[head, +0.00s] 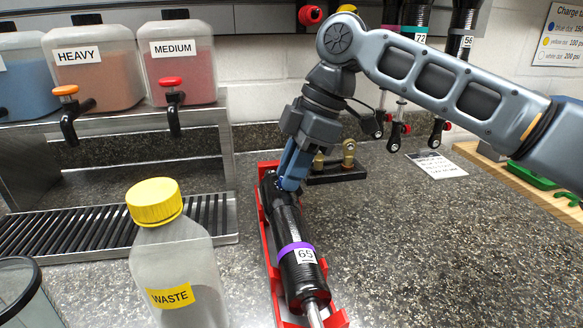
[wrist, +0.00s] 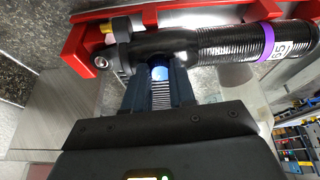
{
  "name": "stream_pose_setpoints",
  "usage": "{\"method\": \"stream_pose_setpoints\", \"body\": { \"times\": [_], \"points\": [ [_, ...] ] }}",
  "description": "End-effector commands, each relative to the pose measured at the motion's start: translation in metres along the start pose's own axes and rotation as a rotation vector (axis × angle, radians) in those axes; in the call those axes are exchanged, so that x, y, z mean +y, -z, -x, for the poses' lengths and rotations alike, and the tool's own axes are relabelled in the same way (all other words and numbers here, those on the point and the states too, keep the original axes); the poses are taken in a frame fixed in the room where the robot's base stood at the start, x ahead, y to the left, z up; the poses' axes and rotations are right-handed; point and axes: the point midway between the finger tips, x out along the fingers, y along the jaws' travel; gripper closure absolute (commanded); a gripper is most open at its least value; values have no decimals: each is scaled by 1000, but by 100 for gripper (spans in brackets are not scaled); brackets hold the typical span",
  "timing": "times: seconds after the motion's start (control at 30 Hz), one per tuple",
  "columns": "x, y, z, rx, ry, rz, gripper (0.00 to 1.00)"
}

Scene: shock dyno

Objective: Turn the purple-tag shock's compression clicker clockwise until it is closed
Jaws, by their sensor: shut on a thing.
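The purple-tag shock (head: 287,222) lies in a red cradle (head: 270,245) on the counter. It has a black body, a purple band and a white label reading 65; its silver shaft points towards the near edge. It also shows in the wrist view (wrist: 220,45), lying across the top. My gripper (head: 287,182) is at the shock's far end, coming down from above. In the wrist view, my gripper's fingers (wrist: 159,78) are shut on a small blue clicker knob (wrist: 158,73) at the side of the shock's head. The knob's markings cannot be read.
A waste bottle (head: 172,255) with a yellow cap stands left of the cradle. A drip grate (head: 110,225) and HEAVY (head: 95,75) and MEDIUM (head: 183,60) tanks are further left. A small black stand with brass fittings (head: 348,155) is behind.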

Motion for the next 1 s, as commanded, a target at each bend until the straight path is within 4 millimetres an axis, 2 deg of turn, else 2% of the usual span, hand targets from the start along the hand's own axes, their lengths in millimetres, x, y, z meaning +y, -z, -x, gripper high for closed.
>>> {"method": "stream_pose_setpoints", "body": {
  "times": [0.27, 0.47, 1.0],
  "points": [
    [0, 1, 1, 1, -1, -18, 100],
    [-1, 2, 2, 2, -9, -99, 100],
    [-3, 4, 4, 2, -70, -569, 100]
  ]
}}
